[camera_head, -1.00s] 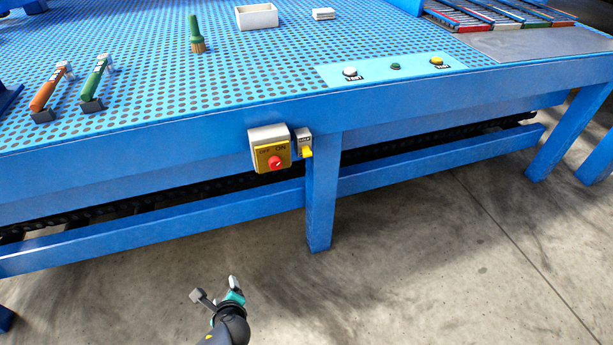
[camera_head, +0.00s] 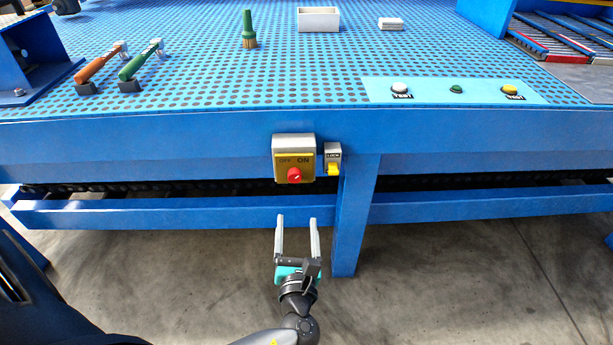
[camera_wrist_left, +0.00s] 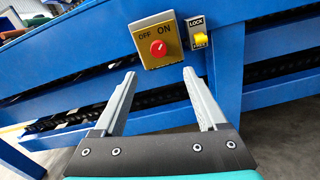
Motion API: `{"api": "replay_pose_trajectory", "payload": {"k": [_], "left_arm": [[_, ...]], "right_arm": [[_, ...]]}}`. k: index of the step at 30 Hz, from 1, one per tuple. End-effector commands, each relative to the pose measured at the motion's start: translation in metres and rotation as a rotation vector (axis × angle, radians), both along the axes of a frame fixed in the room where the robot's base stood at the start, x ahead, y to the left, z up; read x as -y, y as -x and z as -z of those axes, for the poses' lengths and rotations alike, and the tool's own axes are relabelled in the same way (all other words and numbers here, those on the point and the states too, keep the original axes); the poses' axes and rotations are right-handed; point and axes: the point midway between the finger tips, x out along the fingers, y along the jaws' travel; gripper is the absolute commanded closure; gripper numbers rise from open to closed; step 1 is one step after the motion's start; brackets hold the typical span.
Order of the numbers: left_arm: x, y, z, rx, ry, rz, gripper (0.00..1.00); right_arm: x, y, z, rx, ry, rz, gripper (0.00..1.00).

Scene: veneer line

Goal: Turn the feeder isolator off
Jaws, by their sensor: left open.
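The feeder isolator (camera_head: 293,160) is a grey box with a yellow OFF/ON face on the front beam of the blue table. Its red knob (camera_head: 294,175) sits low on the face, under the word ON. The isolator also shows in the left wrist view (camera_wrist_left: 145,38), with its red knob (camera_wrist_left: 158,48). Beside it on the right is a small LOCK unit with a yellow tab (camera_head: 333,169). My left gripper (camera_head: 297,219) is open and empty, below the isolator and apart from it, fingers pointing toward it. My right gripper is not in view.
A blue table leg (camera_head: 353,220) stands just right of my left gripper. A lower blue rail (camera_head: 150,213) runs along the front. On the perforated top are orange and green handled tools, a brush (camera_head: 249,30), a white box (camera_head: 318,19) and a panel of buttons (camera_head: 430,91).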

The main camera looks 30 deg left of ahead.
Motion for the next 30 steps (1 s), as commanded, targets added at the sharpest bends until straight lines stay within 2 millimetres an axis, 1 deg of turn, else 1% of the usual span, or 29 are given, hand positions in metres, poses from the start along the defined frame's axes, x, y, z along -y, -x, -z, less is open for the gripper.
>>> {"api": "replay_pose_trajectory", "payload": {"k": [5, 9, 18, 24, 30], "left_arm": [[-0.013, -0.02, -0.001, 0.004, -0.004, -0.002, 0.26], [-0.026, -0.042, 0.0, 0.003, -0.001, -0.001, 0.26], [-0.051, -0.083, 0.0, 0.003, 0.0, -0.002, 0.26], [-0.065, -0.105, 0.001, 0.003, 0.002, -0.001, 0.26], [-0.074, -0.12, 0.001, 0.001, 0.001, -0.001, 0.26]], "right_arm": [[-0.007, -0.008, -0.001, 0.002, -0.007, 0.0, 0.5], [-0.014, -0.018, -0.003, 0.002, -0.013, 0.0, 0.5], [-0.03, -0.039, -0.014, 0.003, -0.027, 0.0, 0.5], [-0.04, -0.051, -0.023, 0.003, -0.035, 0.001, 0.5], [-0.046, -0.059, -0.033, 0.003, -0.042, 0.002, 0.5]]}}
